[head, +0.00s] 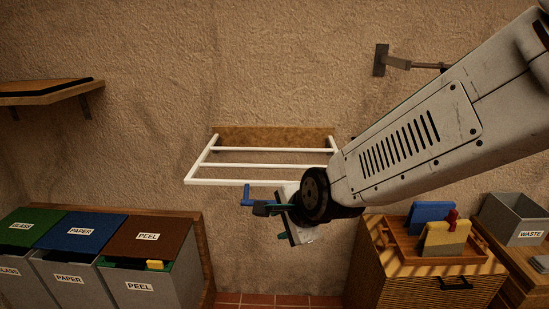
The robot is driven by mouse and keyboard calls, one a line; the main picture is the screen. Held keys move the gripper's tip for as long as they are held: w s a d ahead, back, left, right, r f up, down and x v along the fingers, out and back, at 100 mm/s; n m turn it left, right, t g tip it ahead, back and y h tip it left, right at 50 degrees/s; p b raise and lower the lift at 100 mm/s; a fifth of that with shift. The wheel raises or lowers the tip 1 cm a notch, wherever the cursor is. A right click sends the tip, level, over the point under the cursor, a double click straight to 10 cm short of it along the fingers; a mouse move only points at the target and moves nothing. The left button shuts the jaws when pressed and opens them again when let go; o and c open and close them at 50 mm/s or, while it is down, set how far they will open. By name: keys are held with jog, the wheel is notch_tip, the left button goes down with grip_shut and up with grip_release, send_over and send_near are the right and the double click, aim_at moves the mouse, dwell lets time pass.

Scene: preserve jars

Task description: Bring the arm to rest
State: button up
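My arm (420,135) reaches in from the upper right, stretched down and left across the head view. My gripper (268,212) is at its end, in front of the wall and just below the front bar of a white rack. A small blue piece (247,194) shows at the gripper's left side, and a small teal piece (283,237) shows below it. I cannot tell whether these belong to the gripper. The fingertips are too small and turned away to show whether they are open or shut.
The white wall rack (232,182) is behind and above my gripper. Bins labelled glass, paper and peel (150,285) stand lower left. A wicker cabinet (405,285) with a wooden tray (395,250) and a grey waste bin (528,238) are lower right. A shelf (45,97) hangs upper left.

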jog(key=s+d+r+n+g+h, duration=0.1)
jog(key=s+d+r+n+g, duration=0.1)
jog(key=s+d, duration=0.5)
jog(key=s+d+r+n+g+h, duration=0.1)
jog(key=s+d+r+n, duration=0.3)
jog(key=s+d+n, duration=0.2)
jog(key=s+d+r+n+g+h, duration=0.2)
jog(key=s+d+n, duration=0.3)
jog(key=s+d, duration=0.4)
jog(key=shift+s+d+r+g, duration=0.3)
jog(key=shift+d+r, duration=0.1)
jog(key=shift+d, duration=0.8)
